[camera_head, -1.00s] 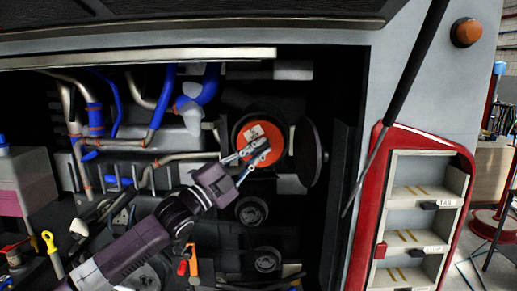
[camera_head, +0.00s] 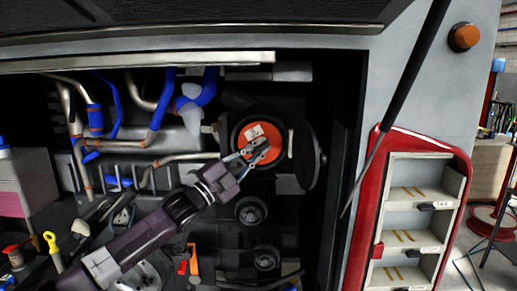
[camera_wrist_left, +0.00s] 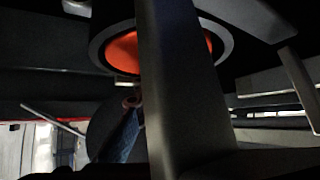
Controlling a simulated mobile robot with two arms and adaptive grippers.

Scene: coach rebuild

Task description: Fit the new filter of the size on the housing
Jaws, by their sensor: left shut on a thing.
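The orange round filter (camera_head: 270,136), with a white label on its face, sits in the mouth of the dark round housing (camera_head: 236,128) in the engine bay. My left gripper (camera_head: 256,152) reaches up to it from the lower left. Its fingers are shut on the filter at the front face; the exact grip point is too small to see. In the left wrist view the orange face (camera_wrist_left: 124,52) shows inside a grey ring, partly hidden by a dark bar. A dark round cover (camera_head: 306,158) stands open at the housing's right. My right gripper is not in view.
Blue hoses and metal pipes (camera_head: 160,118) fill the bay to the left. Two dark round fittings (camera_head: 251,210) lie below the housing. A red-framed shelf rack (camera_head: 412,178) with labelled compartments stands at the right. A slanted strut (camera_head: 405,85) crosses between.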

